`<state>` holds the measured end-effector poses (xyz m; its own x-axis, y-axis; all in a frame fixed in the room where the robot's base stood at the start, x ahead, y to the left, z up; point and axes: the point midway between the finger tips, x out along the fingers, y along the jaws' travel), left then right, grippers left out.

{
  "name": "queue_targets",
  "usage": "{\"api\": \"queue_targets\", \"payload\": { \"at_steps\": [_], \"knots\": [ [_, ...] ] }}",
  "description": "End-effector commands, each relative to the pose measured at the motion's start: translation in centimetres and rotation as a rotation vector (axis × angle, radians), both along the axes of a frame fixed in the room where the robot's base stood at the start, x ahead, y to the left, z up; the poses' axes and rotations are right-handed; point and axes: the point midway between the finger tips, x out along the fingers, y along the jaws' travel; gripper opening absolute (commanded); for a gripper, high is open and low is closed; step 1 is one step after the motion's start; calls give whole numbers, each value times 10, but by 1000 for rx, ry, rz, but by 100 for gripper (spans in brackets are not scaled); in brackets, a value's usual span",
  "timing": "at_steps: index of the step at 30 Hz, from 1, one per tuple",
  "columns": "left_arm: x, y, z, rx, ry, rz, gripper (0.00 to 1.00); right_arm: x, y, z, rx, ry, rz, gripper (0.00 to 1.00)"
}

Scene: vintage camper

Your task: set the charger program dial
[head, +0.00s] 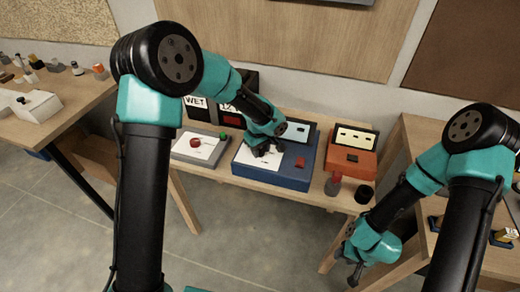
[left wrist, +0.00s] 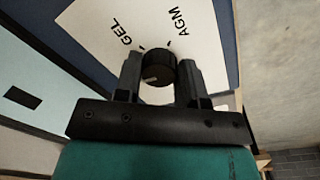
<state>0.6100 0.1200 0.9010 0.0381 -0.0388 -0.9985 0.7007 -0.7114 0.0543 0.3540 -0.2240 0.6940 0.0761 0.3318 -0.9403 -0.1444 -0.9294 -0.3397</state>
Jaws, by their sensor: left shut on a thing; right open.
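The blue charger (head: 275,176) sits on the wooden bench, with a white dial panel, a display and a red switch (head: 300,162) on top. My left gripper (head: 266,152) is over the panel. In the left wrist view, the left gripper (left wrist: 160,80) is shut on the black program dial (left wrist: 160,66), one finger on each side. The labels GEL and AGM show on the white panel (left wrist: 125,18) beyond it. A small pale mark shows on the dial; which label it points to I cannot tell. My right gripper (head: 354,276) is open and empty, low beside the bench.
A grey box (head: 190,157) with a red knob and green button stands left of the charger. An orange box (head: 352,160) stands right of it. A red-topped item (head: 334,184) and a dark cup (head: 364,194) are at the bench's front right. Side tables flank the bench.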

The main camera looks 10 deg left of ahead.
Motion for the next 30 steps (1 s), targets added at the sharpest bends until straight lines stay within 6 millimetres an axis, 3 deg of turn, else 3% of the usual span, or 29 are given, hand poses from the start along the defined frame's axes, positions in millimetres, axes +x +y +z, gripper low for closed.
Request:
{"api": "queue_targets", "payload": {
  "at_steps": [8, 21, 22, 30],
  "knots": [
    [0, 0, 0, 0, 0, 94, 13, 0, 0, 0, 0, 0, 0, 43],
    [0, 0, 0, 0, 0, 106, 13, 0, 0, 0, 0, 0, 0, 43],
    [0, 0, 0, 0, 0, 106, 40, 0, 0, 0, 0, 0, 0, 43],
    [0, 0, 0, 0, 0, 105, 62, 0, 0, 0, 0, 0, 0, 43]
  ]
}}
